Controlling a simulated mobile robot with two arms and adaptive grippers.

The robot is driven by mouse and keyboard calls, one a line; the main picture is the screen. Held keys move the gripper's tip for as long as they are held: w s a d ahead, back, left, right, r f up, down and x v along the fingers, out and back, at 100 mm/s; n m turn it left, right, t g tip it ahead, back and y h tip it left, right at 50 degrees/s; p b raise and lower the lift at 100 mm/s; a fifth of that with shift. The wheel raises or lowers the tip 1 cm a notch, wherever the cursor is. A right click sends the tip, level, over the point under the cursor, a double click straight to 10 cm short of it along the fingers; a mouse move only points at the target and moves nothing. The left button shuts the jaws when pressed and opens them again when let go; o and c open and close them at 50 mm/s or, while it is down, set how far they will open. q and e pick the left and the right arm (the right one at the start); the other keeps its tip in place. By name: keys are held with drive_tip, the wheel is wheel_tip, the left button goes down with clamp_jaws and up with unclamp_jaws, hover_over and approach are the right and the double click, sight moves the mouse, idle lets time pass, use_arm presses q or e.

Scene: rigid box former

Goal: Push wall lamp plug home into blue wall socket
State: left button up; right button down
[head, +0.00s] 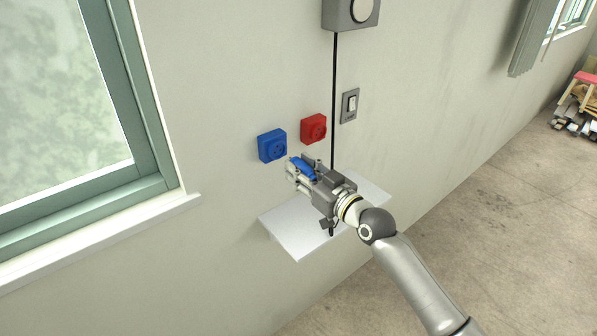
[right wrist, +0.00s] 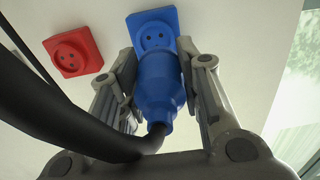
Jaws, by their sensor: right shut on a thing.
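The blue wall socket (head: 272,146) is on the wall, left of the red socket. In the right wrist view the blue socket (right wrist: 155,34) is straight ahead, its holes partly visible. My right gripper (head: 301,168) is shut on the blue plug (right wrist: 160,85), which also shows in the head view (head: 303,167). The plug points at the blue socket. In the head view it is apart from the socket, to its lower right. A thick black cord (right wrist: 70,120) leaves the plug's rear. The plug's front end and pins are not clear. My left gripper is not in view.
A red socket (head: 313,128) and a light switch (head: 349,105) are on the wall to the right. A lamp (head: 351,12) hangs above with a black cable (head: 334,90) running down. A white shelf (head: 297,241) juts out below my gripper. A window is at left.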

sight(279, 151)
drive_tip(key=shift+w+a+f+b, duration=0.1)
drive_tip(key=shift+w+a+b, duration=0.15)
drive_tip(key=shift+w, duration=0.4)
drive_tip(key=shift+w+a+f+b, duration=0.1)
drive_tip(key=shift+w+b, duration=0.2)
drive_tip(key=shift+w, duration=0.3)
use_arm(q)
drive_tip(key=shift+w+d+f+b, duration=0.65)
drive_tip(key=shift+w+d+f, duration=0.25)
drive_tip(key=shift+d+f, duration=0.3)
use_arm(e)
drive_tip(key=x, duration=0.3)
drive_tip(key=shift+a+r, duration=0.15)
use_arm(q)
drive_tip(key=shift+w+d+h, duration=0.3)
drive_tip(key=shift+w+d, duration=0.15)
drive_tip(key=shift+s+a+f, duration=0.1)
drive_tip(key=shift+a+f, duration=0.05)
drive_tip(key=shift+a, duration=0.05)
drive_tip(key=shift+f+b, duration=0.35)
drive_tip(key=shift+b, duration=0.15)
use_arm(e)
drive_tip(key=shift+w+a, duration=0.35)
drive_tip(key=shift+w, duration=0.05)
drive_tip(key=c, duration=1)
unclamp_jaws()
